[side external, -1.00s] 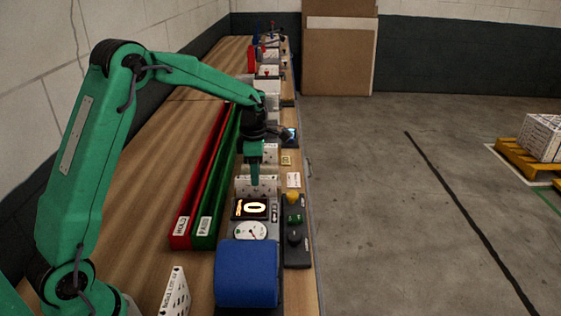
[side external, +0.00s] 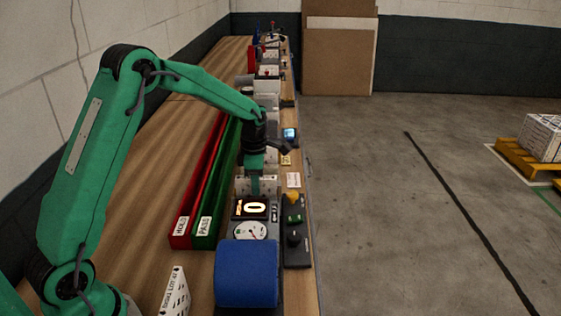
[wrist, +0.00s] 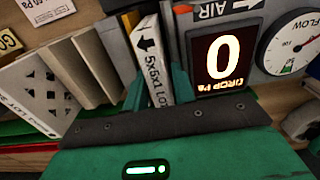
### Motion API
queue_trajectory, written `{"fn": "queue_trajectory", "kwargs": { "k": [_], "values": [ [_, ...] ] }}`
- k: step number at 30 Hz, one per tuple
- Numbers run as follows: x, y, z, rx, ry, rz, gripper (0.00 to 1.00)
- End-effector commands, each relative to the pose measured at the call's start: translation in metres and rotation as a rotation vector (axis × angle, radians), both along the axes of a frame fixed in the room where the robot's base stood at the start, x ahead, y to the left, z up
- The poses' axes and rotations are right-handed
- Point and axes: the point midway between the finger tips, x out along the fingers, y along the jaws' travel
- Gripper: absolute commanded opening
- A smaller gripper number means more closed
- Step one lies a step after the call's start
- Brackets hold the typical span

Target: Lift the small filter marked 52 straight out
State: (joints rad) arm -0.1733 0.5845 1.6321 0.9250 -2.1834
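In the wrist view my gripper (wrist: 157,92) has one green finger on each side of a narrow white filter (wrist: 152,55), marked with a black arrow and "5x5x1 LOT". The fingers are close to its faces; whether they press on it I cannot tell. The filter stands on edge in the row and its lower part is hidden. I can read no 52 on it. In the side view my gripper (side external: 256,184) is down at the row of filters (side external: 241,184), just behind the display.
A display reading 0 (wrist: 220,57) and a flow dial (wrist: 291,42) stand close at the right. More filters and grey dividers (wrist: 92,62) stand at the left. In the side view, red (side external: 180,238) and green (side external: 203,240) troughs run left of the row, and a blue block (side external: 247,273) is in front.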

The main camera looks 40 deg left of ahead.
Motion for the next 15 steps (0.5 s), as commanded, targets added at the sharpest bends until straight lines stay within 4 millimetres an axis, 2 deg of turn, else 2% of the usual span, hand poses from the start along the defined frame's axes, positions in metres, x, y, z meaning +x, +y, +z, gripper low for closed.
{"fn": "queue_trajectory", "kwargs": {
  "k": [1, 3, 4, 15],
  "values": [
    [0.0000, 0.0000, 0.0001, 0.000, 0.000, 0.000, 0.16],
    [0.0000, 0.0000, 0.0001, 0.000, 0.000, 0.000, 0.02],
    [0.0000, 0.0000, 0.0001, 0.000, 0.000, 0.000, 0.00],
    [0.0004, 0.0001, 0.0031, 0.000, -0.001, 0.000, 0.00]
  ]
}}
